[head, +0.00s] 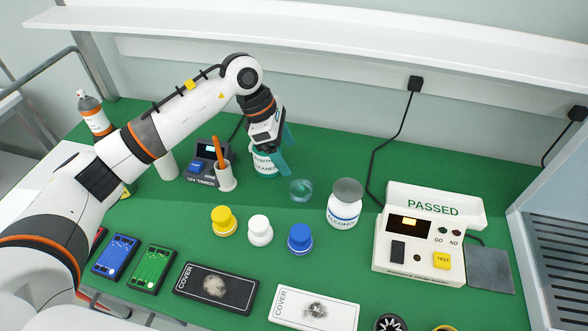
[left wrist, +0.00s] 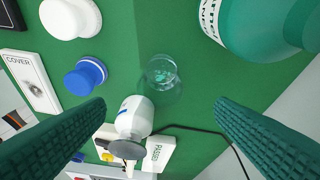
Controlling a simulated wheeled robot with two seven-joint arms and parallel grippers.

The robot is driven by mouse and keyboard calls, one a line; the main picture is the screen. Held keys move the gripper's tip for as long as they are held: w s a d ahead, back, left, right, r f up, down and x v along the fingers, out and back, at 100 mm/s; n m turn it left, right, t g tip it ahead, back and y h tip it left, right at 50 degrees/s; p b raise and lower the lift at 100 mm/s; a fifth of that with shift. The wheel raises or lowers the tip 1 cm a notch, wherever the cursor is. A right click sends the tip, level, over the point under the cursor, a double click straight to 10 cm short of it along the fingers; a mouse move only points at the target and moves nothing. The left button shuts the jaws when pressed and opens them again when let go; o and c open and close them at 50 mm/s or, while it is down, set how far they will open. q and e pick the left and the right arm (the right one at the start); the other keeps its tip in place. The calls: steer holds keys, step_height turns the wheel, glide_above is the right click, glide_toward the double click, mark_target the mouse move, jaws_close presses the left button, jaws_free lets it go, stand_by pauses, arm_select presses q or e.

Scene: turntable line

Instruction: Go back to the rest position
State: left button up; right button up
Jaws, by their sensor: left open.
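My left gripper (head: 285,152) is open and empty, its teal fingers above the green bench. In the head view it is in front of a teal bottle (head: 264,172) and partly hides it. A clear glass cup (head: 301,190) stands just to the right of the fingers. In the left wrist view the two fingers of the left gripper (left wrist: 160,104) are wide apart with nothing between them in their grip. The glass cup (left wrist: 161,72) shows beyond them, and the teal bottle (left wrist: 265,25) is at the upper right. My right gripper is in neither view.
A white bottle with grey cap (head: 344,207) stands right of the cup. Yellow (head: 223,222), white (head: 260,231) and blue (head: 300,239) knobbed pieces stand in front. A pen cup (head: 226,178) and UV timer (head: 204,172) are left. A tester (head: 420,245) is right; a shelf (head: 330,25) hangs above.

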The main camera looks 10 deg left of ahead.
arm_select(q)
steer(key=shift+v, duration=1.05)
